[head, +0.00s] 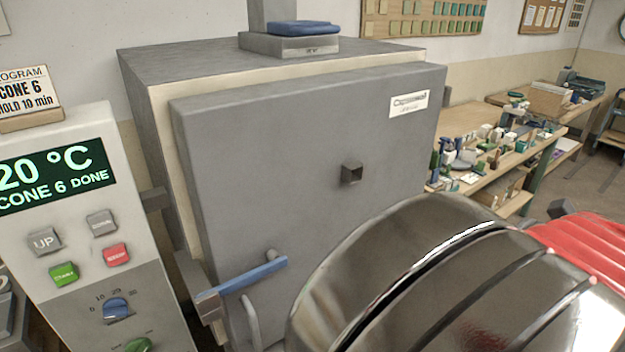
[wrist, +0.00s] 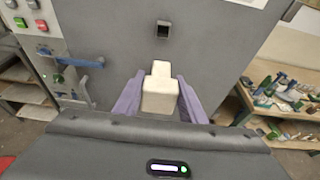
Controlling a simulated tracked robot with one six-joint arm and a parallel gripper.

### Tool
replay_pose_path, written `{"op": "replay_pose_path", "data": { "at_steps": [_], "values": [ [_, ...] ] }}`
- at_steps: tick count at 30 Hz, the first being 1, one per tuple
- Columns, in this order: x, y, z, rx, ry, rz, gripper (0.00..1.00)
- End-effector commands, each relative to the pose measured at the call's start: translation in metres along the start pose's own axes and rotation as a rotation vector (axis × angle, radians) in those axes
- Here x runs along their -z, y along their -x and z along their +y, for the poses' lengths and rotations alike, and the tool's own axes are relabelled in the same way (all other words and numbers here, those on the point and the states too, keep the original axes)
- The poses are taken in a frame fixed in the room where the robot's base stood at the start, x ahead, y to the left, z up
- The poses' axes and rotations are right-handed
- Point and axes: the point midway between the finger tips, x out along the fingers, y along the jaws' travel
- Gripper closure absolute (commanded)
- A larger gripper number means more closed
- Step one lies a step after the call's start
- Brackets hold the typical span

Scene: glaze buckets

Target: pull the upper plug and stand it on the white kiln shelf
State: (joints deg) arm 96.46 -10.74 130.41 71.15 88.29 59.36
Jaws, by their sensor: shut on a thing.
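A cream-white plug (wrist: 160,98), a block with a narrower front end, is between the two purple fingers of my gripper (wrist: 160,82). My gripper is shut on it and holds it in front of the grey kiln door (wrist: 215,60). An empty square dark hole (wrist: 163,31) shows in the door, above the plug in the wrist view. The same hole (head: 351,173) shows in the head view, with nothing in it. My gripper is hidden in the head view. I cannot make out the white kiln shelf in either view.
A control panel (head: 65,200) stands left of the kiln, its display reading 20 °C and CONE 6 DONE. A blue door handle (head: 252,275) sticks out low on the kiln. A cluttered wooden workbench (head: 480,165) stands to the right.

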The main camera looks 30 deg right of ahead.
Motion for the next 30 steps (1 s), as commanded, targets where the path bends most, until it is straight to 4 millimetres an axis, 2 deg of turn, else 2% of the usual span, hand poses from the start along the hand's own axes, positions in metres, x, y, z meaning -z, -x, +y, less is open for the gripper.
{"op": "replay_pose_path", "data": {
  "at_steps": [18,30],
  "values": [
    [0.006,0.021,0.000,0.001,0.000,0.000,0.87],
    [0.007,0.022,0.000,0.000,0.000,0.000,0.87]
  ]
}}
